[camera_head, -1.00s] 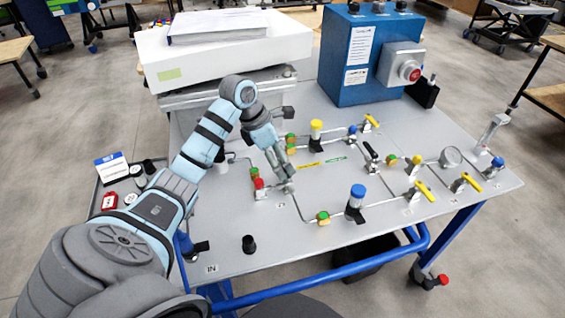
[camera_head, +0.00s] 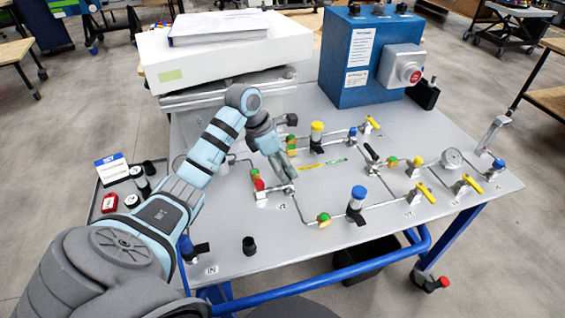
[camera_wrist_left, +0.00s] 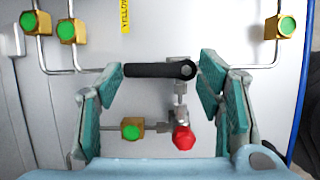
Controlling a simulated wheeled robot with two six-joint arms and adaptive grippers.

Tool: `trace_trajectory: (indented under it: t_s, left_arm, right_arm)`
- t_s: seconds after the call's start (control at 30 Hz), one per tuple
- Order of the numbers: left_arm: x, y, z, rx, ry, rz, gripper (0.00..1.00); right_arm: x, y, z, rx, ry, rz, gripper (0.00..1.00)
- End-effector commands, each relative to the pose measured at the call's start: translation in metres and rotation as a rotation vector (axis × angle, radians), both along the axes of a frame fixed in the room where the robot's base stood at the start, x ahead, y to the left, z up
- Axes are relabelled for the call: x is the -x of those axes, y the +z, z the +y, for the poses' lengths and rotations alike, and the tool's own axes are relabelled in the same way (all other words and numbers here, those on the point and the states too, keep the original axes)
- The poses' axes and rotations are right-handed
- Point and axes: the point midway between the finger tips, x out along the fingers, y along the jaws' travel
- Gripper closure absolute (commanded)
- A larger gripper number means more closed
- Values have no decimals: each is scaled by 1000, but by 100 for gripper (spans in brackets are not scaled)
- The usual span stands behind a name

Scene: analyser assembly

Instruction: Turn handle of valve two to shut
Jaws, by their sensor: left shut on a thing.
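My left gripper (camera_head: 288,182) points down at the board near the red-capped fitting (camera_head: 259,185). In the left wrist view its teal-padded fingers (camera_wrist_left: 160,80) stand at either end of a black lever handle (camera_wrist_left: 155,70). The handle lies between the pads, its pivot end on the right, and the gripper is shut on it. The handle lies crosswise to the short vertical fitting (camera_wrist_left: 180,92) below its pivot. The red cap also shows in the wrist view (camera_wrist_left: 183,138). In the head view my fingers hide the handle. My right gripper is out of view.
The board (camera_head: 300,235) carries thin pipes, green-topped brass fittings and yellow valve handles (camera_head: 426,192) to the right. A blue-capped cylinder (camera_head: 357,198) stands right of my gripper. A blue box (camera_head: 358,85) and white unit (camera_head: 225,55) are behind. The front left of the board is fairly open.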

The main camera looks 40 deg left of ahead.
Motion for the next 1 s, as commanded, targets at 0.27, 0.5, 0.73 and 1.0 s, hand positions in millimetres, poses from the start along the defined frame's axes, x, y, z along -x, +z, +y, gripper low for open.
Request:
trace_trajectory:
  t_s: [0.27, 0.5, 0.73, 1.0]
  left_arm:
    - [-4, 0, -1, 0, -129, -1, 67]
    - [-9, 0, -4, 2, -331, -2, 67]
    - [-14, 0, -8, 2, -549, -1, 67]
    - [-18, 1, -14, 3, -806, -1, 67]
  right_arm:
    - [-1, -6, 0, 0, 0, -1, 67]
    - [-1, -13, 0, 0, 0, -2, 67]
    - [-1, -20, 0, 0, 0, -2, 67]
    - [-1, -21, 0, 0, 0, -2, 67]
